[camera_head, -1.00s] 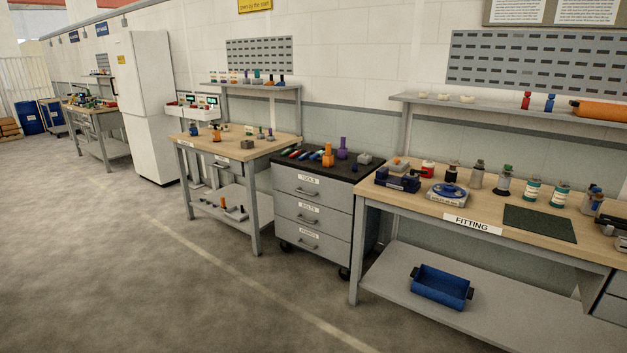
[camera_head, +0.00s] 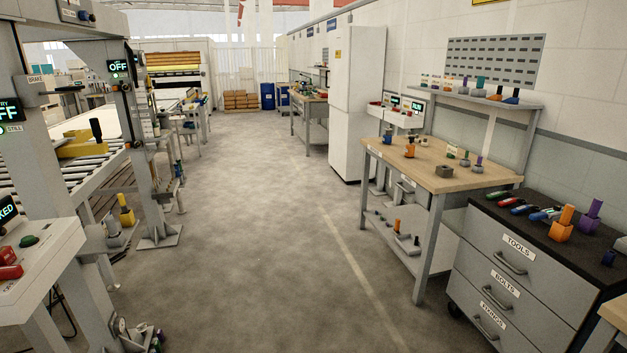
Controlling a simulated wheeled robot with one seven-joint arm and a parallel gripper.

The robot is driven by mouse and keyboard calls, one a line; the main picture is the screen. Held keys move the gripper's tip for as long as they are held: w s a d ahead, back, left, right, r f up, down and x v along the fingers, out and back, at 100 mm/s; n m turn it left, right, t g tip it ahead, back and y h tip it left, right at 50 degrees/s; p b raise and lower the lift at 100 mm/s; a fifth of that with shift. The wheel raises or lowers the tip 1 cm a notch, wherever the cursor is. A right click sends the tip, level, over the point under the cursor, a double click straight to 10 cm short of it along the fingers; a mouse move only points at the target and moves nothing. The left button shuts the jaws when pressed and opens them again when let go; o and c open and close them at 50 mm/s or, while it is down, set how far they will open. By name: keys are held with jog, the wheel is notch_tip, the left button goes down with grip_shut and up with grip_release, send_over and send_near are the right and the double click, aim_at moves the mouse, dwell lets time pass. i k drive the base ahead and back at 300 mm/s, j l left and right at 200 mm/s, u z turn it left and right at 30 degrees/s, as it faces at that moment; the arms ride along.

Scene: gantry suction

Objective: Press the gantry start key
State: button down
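A grey gantry frame (camera_head: 62,198) stands at the left over a roller conveyor (camera_head: 75,166). A display on it at the left edge (camera_head: 9,110) ends in "FF", and another display (camera_head: 119,66) reads "OFF". A sloped light-grey console (camera_head: 45,258) is cut off at the lower left. I cannot read a label naming the gantry start key. My gripper is not in view.
A clear concrete aisle (camera_head: 250,230) runs ahead. At right stand a drawer cabinet (camera_head: 530,265) labelled TOOLS and BOLTS, a wooden-topped workbench (camera_head: 430,170) and a tall white cabinet (camera_head: 352,105). Blue drums (camera_head: 267,96) stand far back.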

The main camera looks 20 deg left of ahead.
aim_at(26, 240)
jog(key=i+j+u, duration=0.2)
jog(key=i+u, duration=0.25)
jog(key=i, duration=0.15)
jog(key=i+u, duration=0.5)
jog(key=i+l+u, duration=0.2)
jog(key=i+u, duration=0.25)
jog(key=i, duration=0.2)
jog(key=i+j+u, duration=0.2)
jog(key=i+u, duration=0.8)
jog(key=i, duration=0.25)
jog(key=i+j+u, duration=0.15)
jog(key=i, duration=0.25)
jog(key=j, duration=0.1)
